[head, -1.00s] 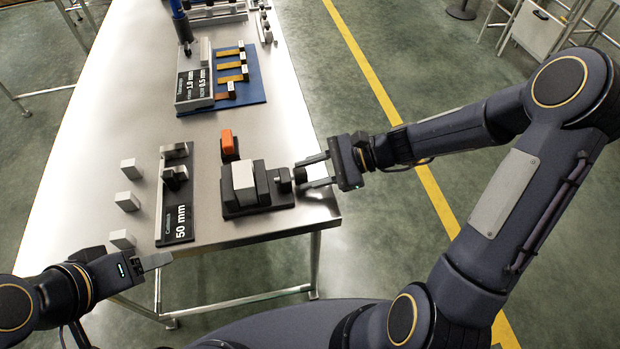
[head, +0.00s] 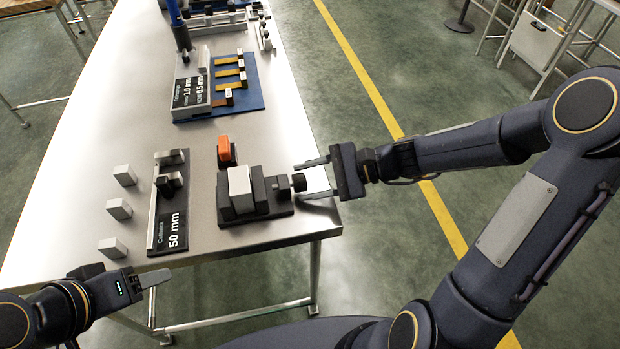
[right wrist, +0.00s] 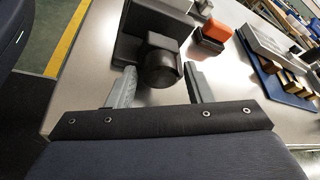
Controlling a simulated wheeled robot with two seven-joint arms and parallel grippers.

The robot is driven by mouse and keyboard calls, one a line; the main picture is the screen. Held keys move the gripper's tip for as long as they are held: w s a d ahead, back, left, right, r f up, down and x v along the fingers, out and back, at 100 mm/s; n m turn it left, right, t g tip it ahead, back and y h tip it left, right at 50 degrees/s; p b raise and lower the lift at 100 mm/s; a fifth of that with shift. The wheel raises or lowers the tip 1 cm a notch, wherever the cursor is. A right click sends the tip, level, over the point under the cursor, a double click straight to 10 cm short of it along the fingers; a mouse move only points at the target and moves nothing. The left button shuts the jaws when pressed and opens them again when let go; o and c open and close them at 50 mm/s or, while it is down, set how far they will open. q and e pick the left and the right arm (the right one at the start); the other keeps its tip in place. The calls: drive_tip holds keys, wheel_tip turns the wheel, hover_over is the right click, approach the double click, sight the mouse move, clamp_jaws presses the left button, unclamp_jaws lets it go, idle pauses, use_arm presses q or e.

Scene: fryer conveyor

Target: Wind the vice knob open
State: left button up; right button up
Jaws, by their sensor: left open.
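The vice (head: 262,208) is a dark block on a base plate near the table's right edge, with a pale grey block (head: 240,188) between its jaws. Its round black knob (head: 298,182) faces right, towards my right gripper (head: 312,178). In the right wrist view the knob (right wrist: 160,66) lies between the two grey fingers of my right gripper (right wrist: 160,85), with gaps on both sides. That gripper is open. My left gripper (head: 157,279) is open and empty, off the table's front edge, away from the vice.
An orange block (head: 224,149) stands behind the vice. A "50 mm" caliper board (head: 172,230) lies to its left, with several grey blocks (head: 119,209) beyond. A blue board (head: 250,99) sits further back. Bare table (head: 205,150) separates them.

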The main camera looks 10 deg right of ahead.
drive_tip(key=shift+o, duration=0.8)
drive_tip(key=v, duration=0.7)
drive_tip(key=shift+d+r+p, duration=0.2)
drive_tip(key=shift+d+p, duration=0.15)
drive_tip(key=shift+p, duration=0.05)
